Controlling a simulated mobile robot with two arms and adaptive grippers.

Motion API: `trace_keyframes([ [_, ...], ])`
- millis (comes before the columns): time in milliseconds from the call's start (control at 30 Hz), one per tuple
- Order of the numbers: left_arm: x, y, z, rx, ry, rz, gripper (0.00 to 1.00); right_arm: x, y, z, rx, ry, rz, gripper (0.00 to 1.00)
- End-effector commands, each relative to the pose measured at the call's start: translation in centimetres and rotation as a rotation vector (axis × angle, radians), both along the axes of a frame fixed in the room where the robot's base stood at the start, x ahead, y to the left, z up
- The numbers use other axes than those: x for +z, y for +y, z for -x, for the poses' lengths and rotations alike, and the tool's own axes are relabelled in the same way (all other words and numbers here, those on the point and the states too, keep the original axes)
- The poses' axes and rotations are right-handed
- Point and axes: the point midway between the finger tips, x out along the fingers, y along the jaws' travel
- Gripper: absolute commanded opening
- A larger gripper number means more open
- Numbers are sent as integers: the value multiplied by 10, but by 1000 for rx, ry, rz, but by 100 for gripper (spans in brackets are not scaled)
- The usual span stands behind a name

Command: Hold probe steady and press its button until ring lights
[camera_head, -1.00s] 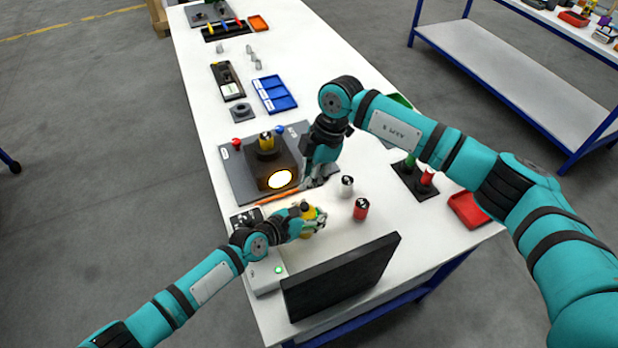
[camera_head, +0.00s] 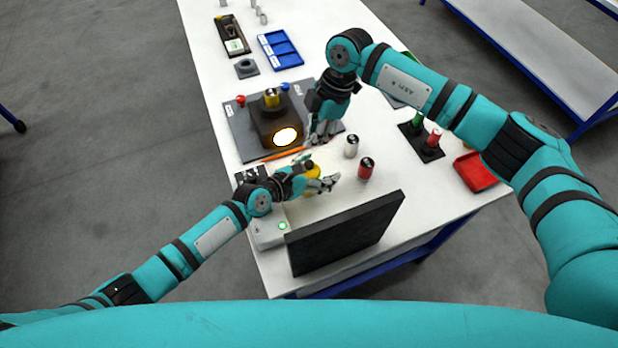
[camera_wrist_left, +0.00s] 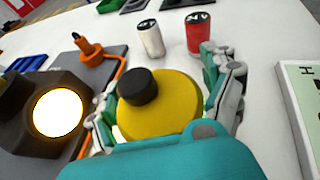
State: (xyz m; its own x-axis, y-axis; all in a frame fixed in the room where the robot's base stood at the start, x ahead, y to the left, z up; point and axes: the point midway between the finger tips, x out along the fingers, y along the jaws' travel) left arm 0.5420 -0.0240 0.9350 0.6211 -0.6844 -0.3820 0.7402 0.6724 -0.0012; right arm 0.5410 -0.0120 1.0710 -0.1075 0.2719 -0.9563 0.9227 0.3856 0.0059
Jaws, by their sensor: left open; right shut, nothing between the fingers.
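A round light (camera_wrist_left: 58,112) glows on the front of the dark box (camera_head: 268,127). My left gripper (camera_head: 321,168) is open, its fingers on either side of a yellow cylinder (camera_wrist_left: 165,108) with a black knob (camera_wrist_left: 137,87). I cannot tell whether they touch it. My right gripper (camera_head: 310,143) is shut and empty, pointing down just right of the dark box.
A white can (camera_head: 351,146) and a red can (camera_head: 366,169) stand right of the yellow cylinder. A dark screen (camera_head: 346,236) stands at the near edge. A red tray (camera_head: 475,172) and a stand with green and red pieces (camera_head: 432,139) are at the right.

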Motion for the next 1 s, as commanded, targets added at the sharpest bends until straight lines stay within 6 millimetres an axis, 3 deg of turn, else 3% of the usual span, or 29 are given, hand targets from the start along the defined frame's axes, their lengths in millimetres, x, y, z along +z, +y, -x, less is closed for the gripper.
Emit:
trace_keyframes([
  [533,37,69,63,-1,1,-3,84,0,0,0,0,0,0,0],
  [1000,44,80,72,0,1,-2,84,0,0,0,0,0,0,0],
])
